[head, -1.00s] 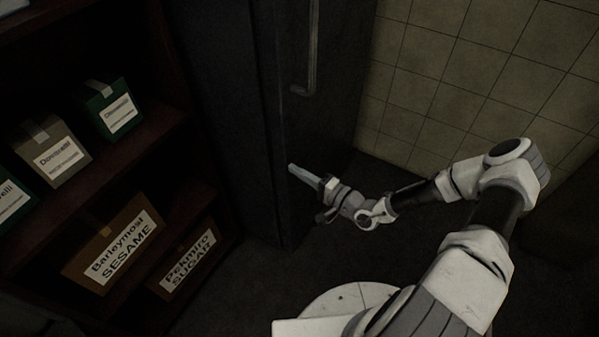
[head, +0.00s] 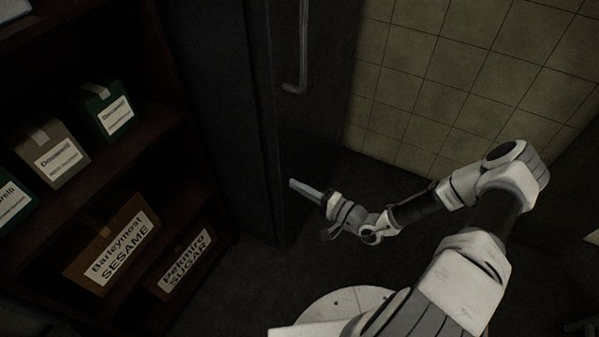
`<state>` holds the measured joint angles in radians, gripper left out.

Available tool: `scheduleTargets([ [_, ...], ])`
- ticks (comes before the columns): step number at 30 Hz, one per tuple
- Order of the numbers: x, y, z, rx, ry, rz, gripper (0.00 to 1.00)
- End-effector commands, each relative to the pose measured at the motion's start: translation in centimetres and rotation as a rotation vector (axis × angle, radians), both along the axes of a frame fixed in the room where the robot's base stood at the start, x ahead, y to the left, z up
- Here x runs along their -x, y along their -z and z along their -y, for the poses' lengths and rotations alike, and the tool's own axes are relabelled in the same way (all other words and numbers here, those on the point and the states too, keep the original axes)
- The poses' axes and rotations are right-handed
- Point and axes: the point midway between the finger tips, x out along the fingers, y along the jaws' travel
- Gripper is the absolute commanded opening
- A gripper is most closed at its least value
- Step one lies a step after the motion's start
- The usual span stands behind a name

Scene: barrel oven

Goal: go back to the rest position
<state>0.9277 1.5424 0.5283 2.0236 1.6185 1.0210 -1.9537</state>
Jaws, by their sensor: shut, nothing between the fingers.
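My gripper (head: 307,191) is at the middle of the head view, at the end of my white and black arm. It is shut and holds nothing. Its pale fingers point left toward the dark door (head: 290,150) of a tall cabinet, low on its front. I cannot tell whether the fingertips touch the door or are apart from it. The door's vertical bar handle (head: 303,50) is above the gripper, and nothing holds it.
A dark shelf (head: 160,135) on the left holds several boxes, among them a Sesame box (head: 112,245) and a Sugar box (head: 182,265). A tiled wall (head: 450,85) stands behind the arm. Dark floor (head: 260,285) lies clear below the gripper.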

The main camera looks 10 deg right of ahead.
Motion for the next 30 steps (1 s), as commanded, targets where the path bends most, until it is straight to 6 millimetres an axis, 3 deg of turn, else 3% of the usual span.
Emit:
scheduleTargets([
  [3, 2.3, -0.2, -0.9, -0.002, -0.001, -0.004, 0.0],
  [7, 3.8, -0.1, -1.4, -0.001, 0.0, -0.001, 0.0],
  [17, 4.7, -0.4, -1.8, 0.009, -0.02, 0.005, 0.0],
  [30, 7.4, -7.0, -2.0, 0.178, -0.425, -0.012, 0.0],
])
